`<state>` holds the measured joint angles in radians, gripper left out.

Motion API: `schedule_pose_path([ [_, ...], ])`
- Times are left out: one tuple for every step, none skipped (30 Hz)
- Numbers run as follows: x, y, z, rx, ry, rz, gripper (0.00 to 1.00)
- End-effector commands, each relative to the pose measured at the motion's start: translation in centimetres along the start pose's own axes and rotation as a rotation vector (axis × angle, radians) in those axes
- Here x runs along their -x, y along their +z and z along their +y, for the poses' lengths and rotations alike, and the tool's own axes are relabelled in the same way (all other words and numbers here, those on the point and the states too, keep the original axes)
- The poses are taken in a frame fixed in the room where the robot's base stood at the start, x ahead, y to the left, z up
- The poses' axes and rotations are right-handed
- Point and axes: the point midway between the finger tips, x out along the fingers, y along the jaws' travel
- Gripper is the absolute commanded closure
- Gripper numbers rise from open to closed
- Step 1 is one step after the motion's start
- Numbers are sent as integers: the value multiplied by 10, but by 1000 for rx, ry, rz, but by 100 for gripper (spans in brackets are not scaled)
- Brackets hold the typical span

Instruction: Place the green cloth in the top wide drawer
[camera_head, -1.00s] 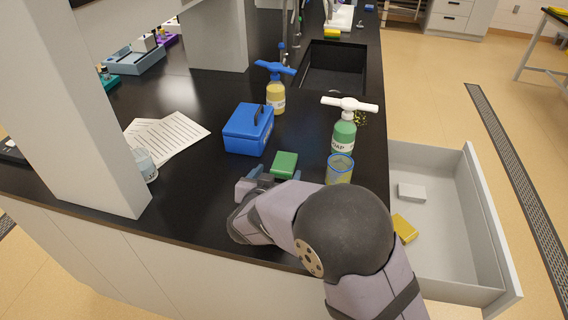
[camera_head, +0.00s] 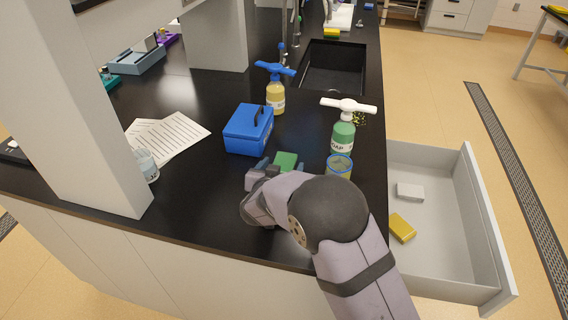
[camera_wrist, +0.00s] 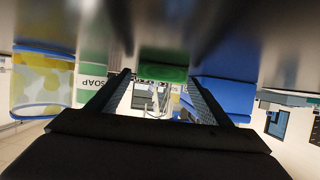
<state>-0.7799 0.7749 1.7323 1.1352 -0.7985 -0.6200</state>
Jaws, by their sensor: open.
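The green cloth (camera_head: 286,161) lies on the black counter in front of the blue box, a small folded block. My gripper (camera_head: 272,166) is low over the counter at the cloth's near side, its fingers partly hidden by my wrist. In the wrist view the open fingers (camera_wrist: 160,92) point toward the green cloth (camera_wrist: 163,66), which shows between and beyond their tips. I cannot tell whether they touch it. The wide drawer (camera_head: 440,255) stands pulled open at the right of the counter, with a white block (camera_head: 410,192) and a yellow block (camera_head: 402,228) inside.
A blue box (camera_head: 247,131) stands behind the cloth. A blue-rimmed beaker (camera_head: 339,168) and a green soap bottle (camera_head: 343,137) stand close to its right, near the drawer. A yellow bottle (camera_head: 276,97) is farther back. Papers (camera_head: 172,137) lie left. Much of the drawer floor is clear.

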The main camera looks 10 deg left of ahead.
Motion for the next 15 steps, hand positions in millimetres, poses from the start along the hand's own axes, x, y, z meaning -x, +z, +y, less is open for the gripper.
schedule_pose_path([
  [-4, 0, 0, 0, 1, 0, 27],
  [-5, 0, 0, 1, 0, 0, 27],
  [-6, 0, 0, 1, 0, 0, 27],
  [-7, 0, 0, 0, 0, 0, 27],
  [-7, 0, 0, 0, -1, 0, 27],
  [-7, 0, 0, 0, -1, 1, 27],
  [-7, 0, 0, 0, -1, 0, 27],
  [-7, 0, 0, 0, -1, 0, 27],
  [-7, 0, 0, 0, -1, 0, 27],
  [-7, 0, 0, 0, -1, 0, 27],
  [-7, 0, 0, 0, -1, 0, 34],
  [-7, 0, 0, 0, -1, 0, 44],
  [-7, 0, 0, 0, -1, 0, 51],
  [-7, 0, 0, 0, -1, 0, 58],
  [-7, 0, 0, 0, -1, 0, 68],
])
